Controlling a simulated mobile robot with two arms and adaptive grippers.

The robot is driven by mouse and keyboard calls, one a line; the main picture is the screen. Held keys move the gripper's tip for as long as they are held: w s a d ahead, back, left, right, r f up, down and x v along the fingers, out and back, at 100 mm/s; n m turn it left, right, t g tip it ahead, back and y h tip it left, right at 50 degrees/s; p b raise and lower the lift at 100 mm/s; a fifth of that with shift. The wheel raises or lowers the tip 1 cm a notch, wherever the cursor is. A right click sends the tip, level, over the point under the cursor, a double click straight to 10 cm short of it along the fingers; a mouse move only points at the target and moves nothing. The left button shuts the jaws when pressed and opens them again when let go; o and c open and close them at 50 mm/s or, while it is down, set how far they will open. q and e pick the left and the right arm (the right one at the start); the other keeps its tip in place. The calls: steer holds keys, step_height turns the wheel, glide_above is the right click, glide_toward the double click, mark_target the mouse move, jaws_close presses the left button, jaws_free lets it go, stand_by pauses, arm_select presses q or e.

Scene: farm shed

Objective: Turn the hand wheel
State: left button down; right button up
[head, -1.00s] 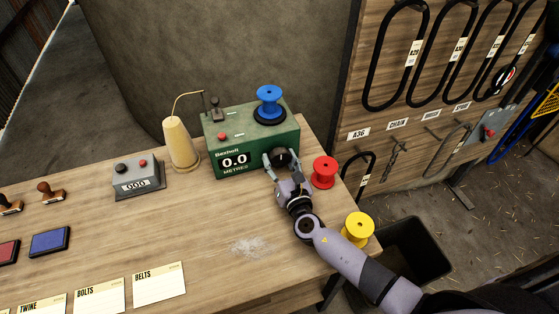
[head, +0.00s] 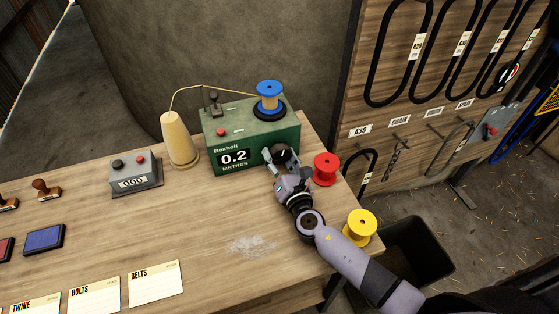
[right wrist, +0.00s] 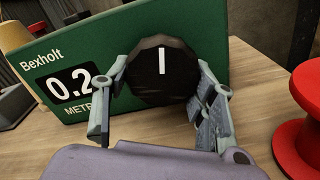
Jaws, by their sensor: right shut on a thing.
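The green Bexholt machine (head: 250,141) stands at the back of the bench, and its display (head: 234,157) reads 0.2 metres. The black hand wheel (right wrist: 162,70) is on its front face, with a white mark pointing nearly straight up in the right wrist view. My right gripper (head: 281,157) is shut on the hand wheel, one finger on each side. The blue spool (head: 269,89) sits on top of the machine with some tan twine wound on it. A twine line runs to it from the twine cone (head: 178,141). My left gripper is not in view.
A red spool (head: 326,169) stands close to the right of my gripper, and a yellow spool (head: 359,227) at the bench's right edge. A grey counter box (head: 135,175) is at left. Cards (head: 154,282) and ink pads lie in front.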

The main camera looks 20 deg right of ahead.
steer(key=m+b, duration=0.2)
steer(key=m, duration=0.1)
steer(key=shift+a+m, duration=0.15)
steer(key=shift+m, duration=0.25)
steer(key=m+b, duration=0.2)
steer(key=m, duration=0.1)
steer(key=shift+r+m, duration=0.1)
steer(key=shift+m, duration=0.2)
steer(key=m, duration=0.2)
steer(key=m+b, duration=0.1)
steer(key=m, duration=0.1)
steer(key=shift+a+r+m, duration=0.1)
steer(key=shift+r+m, duration=0.1)
steer(key=shift+m, duration=0.1)
steer(key=shift+r+m, duration=0.15)
steer(key=shift+m, duration=1.75)
steer(key=o, duration=1.2)
steer(key=shift+c, duration=0.2)
steer(key=shift+r, duration=0.1)
